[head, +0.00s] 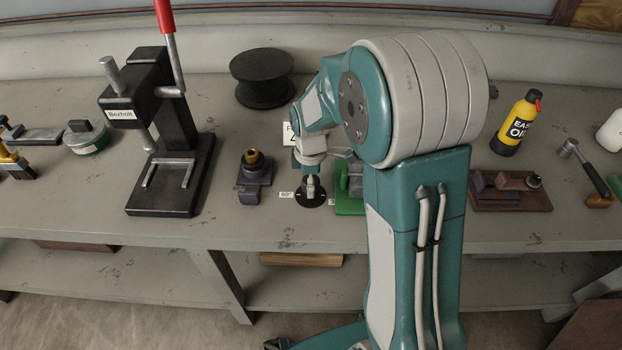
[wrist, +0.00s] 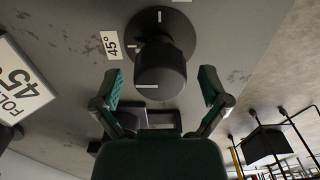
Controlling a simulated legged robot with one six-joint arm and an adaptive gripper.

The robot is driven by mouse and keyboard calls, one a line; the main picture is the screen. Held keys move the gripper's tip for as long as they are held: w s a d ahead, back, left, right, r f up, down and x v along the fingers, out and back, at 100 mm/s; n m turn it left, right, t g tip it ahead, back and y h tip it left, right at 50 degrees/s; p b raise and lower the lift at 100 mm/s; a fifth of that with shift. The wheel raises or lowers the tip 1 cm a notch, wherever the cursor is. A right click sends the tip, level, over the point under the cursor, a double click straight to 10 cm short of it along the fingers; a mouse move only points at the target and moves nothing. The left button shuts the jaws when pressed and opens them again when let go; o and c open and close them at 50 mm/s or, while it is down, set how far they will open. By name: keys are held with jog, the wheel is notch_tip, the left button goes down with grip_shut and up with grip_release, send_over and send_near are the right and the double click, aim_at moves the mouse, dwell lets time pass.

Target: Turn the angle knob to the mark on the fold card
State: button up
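The angle knob (wrist: 160,70) is a dark cylinder on a round black dial plate (wrist: 176,25). A pale line shows on its near end. The dial has white ticks, and a white 45° label (wrist: 112,45) lies beside it. The fold card (wrist: 16,84) is white and reads FOLD 45, cut off at the left edge; it is partly hidden behind my arm in the head view (head: 289,134). My gripper (wrist: 159,76) is open, with one finger on each side of the knob and gaps visible. In the head view my gripper (head: 311,187) is above the dial plate (head: 311,199).
Left of the dial stand a purple fixture (head: 253,183) and a black press (head: 165,150) with a red handle. A green block (head: 349,203) is close on the right, partly behind my arm. A black reel (head: 263,80) stands behind; a yellow oil bottle (head: 516,125) is farther right.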

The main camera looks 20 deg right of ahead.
jog(key=shift+o, duration=0.2)
dwell(0.3)
jog(key=shift+r, duration=3.55)
